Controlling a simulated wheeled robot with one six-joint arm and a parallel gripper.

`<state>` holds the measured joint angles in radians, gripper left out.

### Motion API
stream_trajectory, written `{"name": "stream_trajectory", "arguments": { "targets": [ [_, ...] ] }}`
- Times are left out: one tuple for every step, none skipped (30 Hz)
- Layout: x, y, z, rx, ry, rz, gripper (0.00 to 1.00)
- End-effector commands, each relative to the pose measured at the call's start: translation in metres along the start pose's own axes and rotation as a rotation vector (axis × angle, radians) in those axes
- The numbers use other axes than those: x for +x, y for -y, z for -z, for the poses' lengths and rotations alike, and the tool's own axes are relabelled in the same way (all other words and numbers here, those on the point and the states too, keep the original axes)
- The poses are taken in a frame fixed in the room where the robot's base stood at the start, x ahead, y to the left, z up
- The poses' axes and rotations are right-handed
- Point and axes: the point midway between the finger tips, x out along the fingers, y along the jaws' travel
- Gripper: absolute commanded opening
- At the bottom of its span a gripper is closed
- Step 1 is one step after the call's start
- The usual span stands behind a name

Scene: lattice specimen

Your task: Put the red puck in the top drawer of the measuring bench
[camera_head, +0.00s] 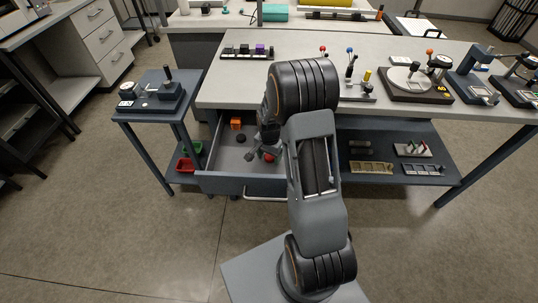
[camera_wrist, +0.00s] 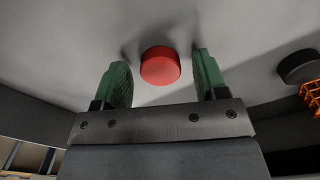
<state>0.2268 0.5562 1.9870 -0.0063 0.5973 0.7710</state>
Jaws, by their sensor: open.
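The red puck (camera_wrist: 160,66) lies on the light floor of the open drawer, between the two green fingers of my gripper (camera_wrist: 161,78), with a gap on each side. In the head view the red puck (camera_head: 268,157) is partly hidden by my gripper (camera_head: 260,154). My gripper is open and reaches down inside the drawer. The drawer (camera_head: 224,183) is pulled out from under the top of the measuring bench (camera_head: 225,97). My arm hides its right part.
A black puck (camera_head: 241,138) and an orange item (camera_head: 236,124) also lie in the drawer. Gauges and other instruments stand on the bench top, with a dial stand (camera_head: 405,80) at right. A small side table (camera_head: 150,105) stands left. The drawer's walls surround my gripper.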

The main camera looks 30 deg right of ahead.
Motion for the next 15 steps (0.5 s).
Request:
{"name": "stream_trajectory", "arguments": {
  "targets": [
    [-0.001, 0.0, 0.0, 0.0, 0.0, 0.0, 0.66],
    [-0.003, 0.0, 0.0, 0.0, 0.0, 0.0, 0.66],
    [-0.006, 0.0, 0.0, 0.0, 0.0, 0.0, 0.66],
    [-0.007, 0.0, 0.0, 0.0, -0.001, 0.001, 0.66],
    [-0.01, 0.0, 0.001, 0.0, -0.002, 0.002, 0.66],
    [-0.016, 0.001, 0.001, 0.0, -0.003, 0.002, 0.66],
    [-0.021, 0.001, 0.001, 0.0, -0.003, 0.003, 0.66],
    [-0.026, 0.001, 0.001, 0.0, -0.003, 0.003, 0.66],
    [-0.034, 0.001, 0.001, 0.0, -0.004, 0.004, 0.66],
    [-0.04, 0.001, 0.001, 0.0, -0.004, 0.004, 0.66],
    [-0.046, 0.001, 0.001, 0.0, -0.004, 0.004, 0.66],
    [-0.054, 0.001, 0.001, 0.0, -0.004, 0.004, 0.66],
    [-0.06, 0.001, 0.001, 0.0, -0.004, 0.004, 0.66],
    [-0.066, 0.0, 0.001, 0.0, -0.003, 0.003, 0.66],
    [-0.073, 0.001, 0.001, 0.0, -0.004, 0.003, 0.66]
  ]
}}
